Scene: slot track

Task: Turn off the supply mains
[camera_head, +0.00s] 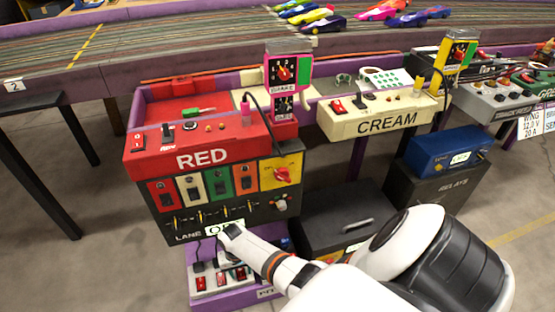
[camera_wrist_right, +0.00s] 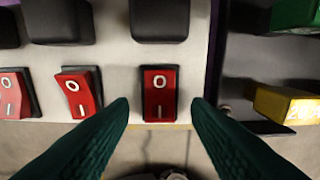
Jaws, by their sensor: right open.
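My right gripper (camera_head: 228,256) reaches down from the lower right over a switch strip in a purple tray (camera_head: 226,300), below the RED console. In the wrist view its dark green fingers (camera_wrist_right: 160,104) are open and empty. Between and just beyond the fingertips is the rightmost red rocker switch (camera_wrist_right: 160,92), marked O and I. I cannot tell whether the fingers touch it. A second red rocker (camera_wrist_right: 78,92) and a third (camera_wrist_right: 12,95) lie to its left, with black plugs above. Which switch is the supply mains is not legible. My left gripper is not in view.
The RED console (camera_head: 200,160) stands above the strip, with a red rotary knob (camera_head: 282,175) on a yellow plate. A dark box (camera_head: 335,222) is right of the strip. The CREAM console (camera_head: 385,122) is farther right. A yellow block (camera_wrist_right: 287,103) lies right of the fingers.

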